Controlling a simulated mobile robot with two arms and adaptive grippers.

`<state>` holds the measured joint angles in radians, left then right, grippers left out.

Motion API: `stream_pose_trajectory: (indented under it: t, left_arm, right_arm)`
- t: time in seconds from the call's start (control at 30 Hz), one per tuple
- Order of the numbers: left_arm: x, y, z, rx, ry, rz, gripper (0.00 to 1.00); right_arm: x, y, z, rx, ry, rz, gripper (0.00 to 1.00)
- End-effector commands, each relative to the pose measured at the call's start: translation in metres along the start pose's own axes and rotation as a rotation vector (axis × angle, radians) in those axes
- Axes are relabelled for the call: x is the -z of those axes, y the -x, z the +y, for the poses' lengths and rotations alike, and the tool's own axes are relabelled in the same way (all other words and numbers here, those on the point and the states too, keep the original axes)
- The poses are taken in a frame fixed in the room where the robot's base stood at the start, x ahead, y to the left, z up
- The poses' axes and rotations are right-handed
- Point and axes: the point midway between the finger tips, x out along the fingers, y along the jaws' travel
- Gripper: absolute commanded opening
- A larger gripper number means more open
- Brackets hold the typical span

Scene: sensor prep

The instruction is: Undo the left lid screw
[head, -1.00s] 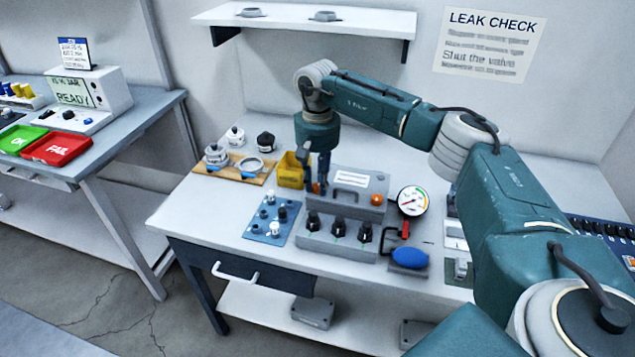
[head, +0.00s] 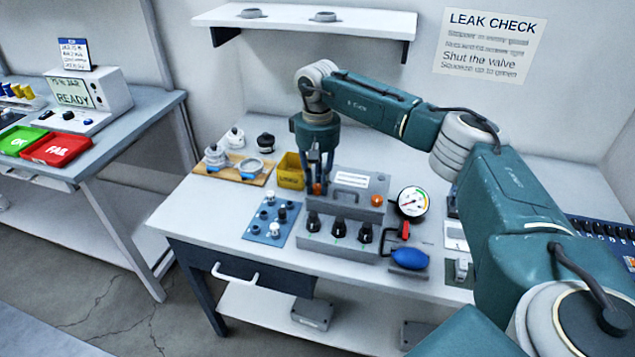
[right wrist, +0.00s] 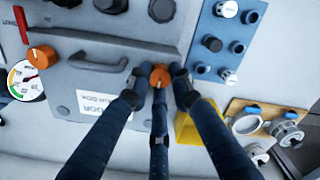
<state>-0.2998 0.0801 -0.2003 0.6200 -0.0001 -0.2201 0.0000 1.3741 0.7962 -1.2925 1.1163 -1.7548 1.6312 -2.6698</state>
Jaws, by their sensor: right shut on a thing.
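The grey sensor box (head: 351,190) stands on the bench with a white label and a handle on its lid. The orange left lid screw (right wrist: 160,75) sits at one end of the lid and shows in the head view (head: 317,189). My right gripper (right wrist: 159,82) points down over it, its dark fingers closed around the screw's knob, which partly hides it. The orange right lid screw (head: 377,200) sits free at the other end; it also shows in the right wrist view (right wrist: 42,57). My left gripper is out of view.
A yellow bin (head: 291,172) stands close beside the left screw. A blue tray (head: 262,235) with fittings, a row of black knobs (head: 338,230), a gauge (head: 412,202) and a blue bulb (head: 409,257) lie around the box. A wooden board (head: 226,174) holds parts.

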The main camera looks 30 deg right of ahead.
Motion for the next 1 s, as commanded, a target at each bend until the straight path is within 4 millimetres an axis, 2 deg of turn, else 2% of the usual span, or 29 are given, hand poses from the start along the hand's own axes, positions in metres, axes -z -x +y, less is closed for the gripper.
stream_pose_trajectory:
  t: [0.03,0.07,0.13,0.17,0.43,0.57,1.0]
  left_arm:
    - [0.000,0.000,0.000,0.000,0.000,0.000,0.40]
    - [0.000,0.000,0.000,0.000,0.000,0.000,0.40]
    - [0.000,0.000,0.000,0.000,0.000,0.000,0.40]
    - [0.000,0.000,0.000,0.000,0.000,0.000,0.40]
    - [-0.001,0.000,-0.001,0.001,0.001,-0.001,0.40]
    - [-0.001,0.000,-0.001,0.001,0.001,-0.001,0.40]
    - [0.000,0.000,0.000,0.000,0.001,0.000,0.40]
  right_arm:
    - [0.000,0.000,-0.001,0.001,0.001,-0.001,0.00]
    - [0.000,0.000,-0.001,0.001,0.001,-0.001,0.23]
    - [0.000,0.000,-0.001,0.001,0.001,-0.002,0.37]
    - [0.000,0.000,-0.001,0.001,0.001,-0.001,0.40]
    - [0.000,0.000,0.000,0.000,0.000,-0.001,0.40]
    - [0.001,0.010,0.000,0.001,-0.001,0.001,0.40]
    - [0.000,0.096,-0.001,0.001,0.000,0.002,0.40]
